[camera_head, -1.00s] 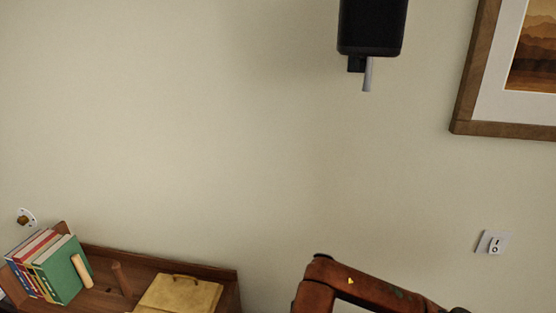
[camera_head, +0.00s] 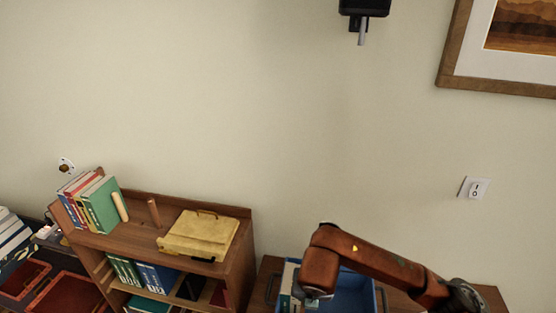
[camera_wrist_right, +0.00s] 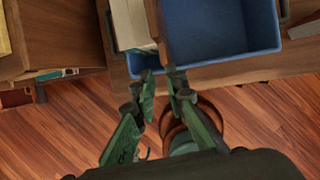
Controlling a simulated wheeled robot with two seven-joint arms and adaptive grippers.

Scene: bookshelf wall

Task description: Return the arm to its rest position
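My right arm (camera_head: 370,259) is orange-red and comes in from the right in the head view. It is bent, with its wrist end hanging down over the blue bin; its gripper is not clear there. In the right wrist view my right gripper (camera_wrist_right: 160,78) has two green fingers with a gap between the tips and nothing seen held. The blue bin (camera_wrist_right: 222,68) and a pale, book-like block (camera_wrist_right: 130,24) lie just beyond the tips. The blue bin also shows in the head view (camera_head: 356,291). My left gripper is not in view.
A wooden bookshelf (camera_head: 240,262) stands left of the arm, with several books (camera_head: 101,204) and a yellow case (camera_head: 199,236) on top. A light switch (camera_head: 474,188) and framed picture (camera_head: 500,83) are on the wall. Wood floor (camera_wrist_right: 60,132) lies below the gripper.

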